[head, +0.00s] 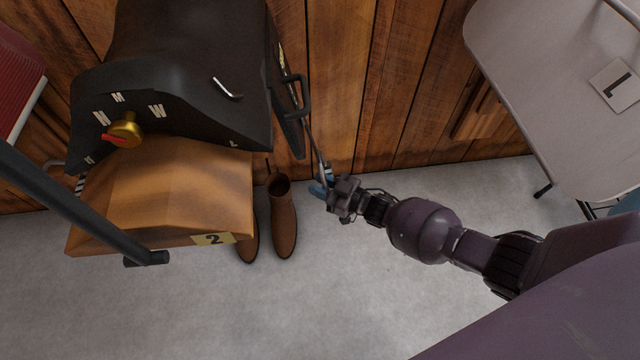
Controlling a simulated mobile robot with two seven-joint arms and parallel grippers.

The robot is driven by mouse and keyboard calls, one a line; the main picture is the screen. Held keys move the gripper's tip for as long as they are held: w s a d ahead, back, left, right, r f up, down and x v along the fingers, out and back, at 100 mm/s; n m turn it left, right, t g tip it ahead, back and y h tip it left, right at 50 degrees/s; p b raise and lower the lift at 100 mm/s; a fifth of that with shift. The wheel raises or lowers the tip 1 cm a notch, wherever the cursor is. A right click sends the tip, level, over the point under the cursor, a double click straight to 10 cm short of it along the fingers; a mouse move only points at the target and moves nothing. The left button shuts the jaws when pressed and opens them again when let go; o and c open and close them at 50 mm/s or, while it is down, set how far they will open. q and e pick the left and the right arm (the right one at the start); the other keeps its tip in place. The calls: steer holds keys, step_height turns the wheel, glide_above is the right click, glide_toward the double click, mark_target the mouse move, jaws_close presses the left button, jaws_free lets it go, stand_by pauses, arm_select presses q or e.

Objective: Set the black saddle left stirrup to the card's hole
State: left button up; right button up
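The black saddle (190,60) sits on a wooden rack (165,195) at the upper left. A black loop (298,95), perhaps the stirrup, hangs at the saddle's right side beside a dark flap (287,125). A thin dark strap runs down from there to my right gripper (323,181). The gripper's blue fingertips are at the strap's lower end, just right of the boots; whether they grip it is too small to tell. A pale card (616,86) with one dark mark lies on the grey table. No strap holes can be made out. My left gripper is out of view.
Brown boots (284,220) stand on the floor beside the rack, which bears a yellow "2" label (213,239). A brass and red item (124,131) is at the saddle's left. A dark bar (75,205) crosses the left. The grey table (540,60) fills the upper right.

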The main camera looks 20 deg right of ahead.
steer(key=shift+s+f, duration=0.1)
jaws_close()
arm_select(q)
steer(key=p, duration=0.1)
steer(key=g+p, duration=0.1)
steer(key=p, duration=0.1)
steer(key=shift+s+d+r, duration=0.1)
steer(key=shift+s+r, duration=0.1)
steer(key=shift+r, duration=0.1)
arm_select(e)
step_height(320, 180, up, 6)
steer(key=a, duration=0.1)
steer(key=shift+w+a+r, duration=0.2)
steer(key=shift+w, duration=0.1)
steer(key=shift+f, duration=0.15)
steer(key=shift+o, duration=1.3)
jaws_free()
steer(key=shift+s+d, duration=0.1)
steer(key=shift+d, duration=0.05)
arm_select(q)
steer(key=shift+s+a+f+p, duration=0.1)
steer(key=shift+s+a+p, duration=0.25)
steer(key=shift+p, duration=0.75)
arm_select(e)
steer(key=v, duration=1)
steer(key=shift+s+d, duration=0.25)
